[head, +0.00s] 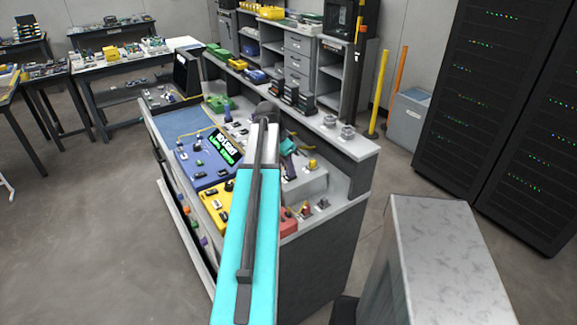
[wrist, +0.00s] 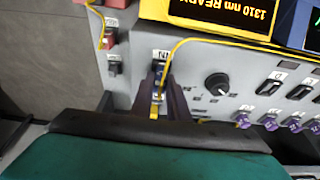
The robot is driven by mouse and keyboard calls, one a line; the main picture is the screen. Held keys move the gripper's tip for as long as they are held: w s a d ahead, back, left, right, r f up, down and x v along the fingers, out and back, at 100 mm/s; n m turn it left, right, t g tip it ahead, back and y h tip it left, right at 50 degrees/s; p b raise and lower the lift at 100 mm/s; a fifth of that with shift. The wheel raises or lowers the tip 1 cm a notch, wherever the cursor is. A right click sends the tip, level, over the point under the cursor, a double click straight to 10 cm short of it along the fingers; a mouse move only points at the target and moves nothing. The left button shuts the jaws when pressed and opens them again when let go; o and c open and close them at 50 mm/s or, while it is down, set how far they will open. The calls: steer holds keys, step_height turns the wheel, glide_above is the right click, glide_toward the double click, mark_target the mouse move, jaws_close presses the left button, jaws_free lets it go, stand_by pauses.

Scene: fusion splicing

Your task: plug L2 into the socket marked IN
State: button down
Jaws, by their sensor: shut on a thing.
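In the wrist view my gripper (wrist: 159,98) has its dark purple fingers closed around a small plug (wrist: 157,97) with a yellow lead (wrist: 240,44). The lead loops up and runs right across the grey panel. No L2 marking is readable on the plug. A small white label (wrist: 160,54) sits just above the fingers, its text unclear. To the right are two dark sockets, one left (wrist: 273,86) and one right (wrist: 300,92), each under a white label; I cannot read either label surely as IN. In the head view my arm hides most of the gripper area.
A black knob (wrist: 216,85) and several purple connectors (wrist: 270,122) lie right of my gripper. A yellow unit (wrist: 205,10) with a display reading 1310 nm READY borders the panel. Red and dark fittings (wrist: 113,64) stand left. A blue meter (head: 203,160) shows NO LIGHT.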

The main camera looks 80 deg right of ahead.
steer(key=c, duration=1.6)
jaws_free()
steer(key=shift+r, duration=0.2)
steer(key=shift+b+v, duration=1.4)
steer(key=shift+v, duration=5.4)
steer(key=shift+w+f, duration=0.1)
